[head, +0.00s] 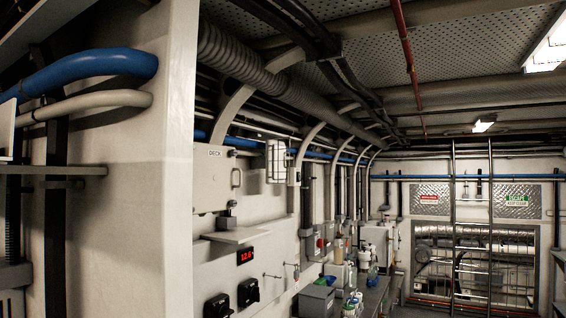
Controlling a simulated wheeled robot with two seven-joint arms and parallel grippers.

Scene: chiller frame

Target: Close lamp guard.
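A small wire-grid guard (276,161) with a pale frame is on the left wall, just right of the white box marked DECK. I see it at a slant and some way off. It is too small to tell clearly whether it stands open or shut, and no lamp can be made out behind it. Neither of my grippers is in view.
The DECK box (214,179) has a handle, with a small shelf (231,236) below it. A pale wall corner (165,190) with blue and cream pipes fills the near left. A bench (372,298) with bottles runs along the wall. Ladder-like rails (490,230) stand at the back.

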